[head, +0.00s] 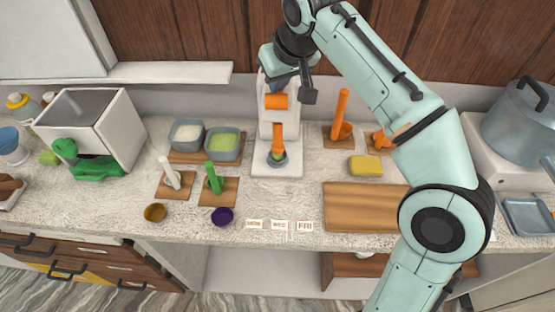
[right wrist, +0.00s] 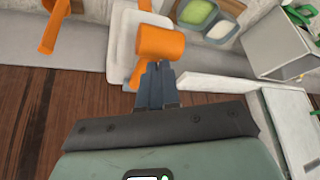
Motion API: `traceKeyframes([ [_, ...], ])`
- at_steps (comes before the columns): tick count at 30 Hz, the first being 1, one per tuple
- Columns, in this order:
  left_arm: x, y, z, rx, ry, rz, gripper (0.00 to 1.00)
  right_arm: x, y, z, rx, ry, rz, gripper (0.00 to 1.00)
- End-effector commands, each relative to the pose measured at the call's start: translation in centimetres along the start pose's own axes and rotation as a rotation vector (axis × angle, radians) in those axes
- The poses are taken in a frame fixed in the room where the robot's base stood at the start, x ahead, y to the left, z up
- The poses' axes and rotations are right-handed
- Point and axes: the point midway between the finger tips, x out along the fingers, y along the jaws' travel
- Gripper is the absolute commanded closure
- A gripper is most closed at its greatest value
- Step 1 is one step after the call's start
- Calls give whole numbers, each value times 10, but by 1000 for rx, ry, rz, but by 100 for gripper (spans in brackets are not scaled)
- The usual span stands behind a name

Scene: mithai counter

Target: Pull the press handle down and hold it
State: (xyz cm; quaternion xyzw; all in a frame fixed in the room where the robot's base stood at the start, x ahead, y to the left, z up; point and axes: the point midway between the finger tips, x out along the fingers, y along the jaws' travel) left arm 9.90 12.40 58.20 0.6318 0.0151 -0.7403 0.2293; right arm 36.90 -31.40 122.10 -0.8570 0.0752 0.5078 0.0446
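The press (head: 275,160) stands against the back wall at the middle of the counter. It has a white base and column, an orange horizontal cylinder (head: 277,101) near the top and an orange stem below, above a small cup with green contents. My right gripper (head: 277,86) is at the press top, just behind the cylinder in the head view. In the right wrist view the fingers (right wrist: 156,72) are close together and look shut, with nothing visible between them. Their tips are at the edge of the orange cylinder (right wrist: 160,43); whether they touch it I cannot tell. My left gripper is out of view.
Two tubs (head: 187,134) on a board stand left of the press. Green and white tools stand on small boards in front of them. An orange tool (head: 341,115) and a yellow sponge (head: 365,166) are to the right. A wall shelf (head: 170,73) is at left.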

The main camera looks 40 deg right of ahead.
Motion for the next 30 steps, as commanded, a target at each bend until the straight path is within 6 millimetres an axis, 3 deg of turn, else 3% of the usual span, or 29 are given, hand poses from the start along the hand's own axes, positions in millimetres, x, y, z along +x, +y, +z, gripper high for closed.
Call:
traceKeyframes([
  [30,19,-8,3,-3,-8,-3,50,25,2,13,2,-5,5,100],
])
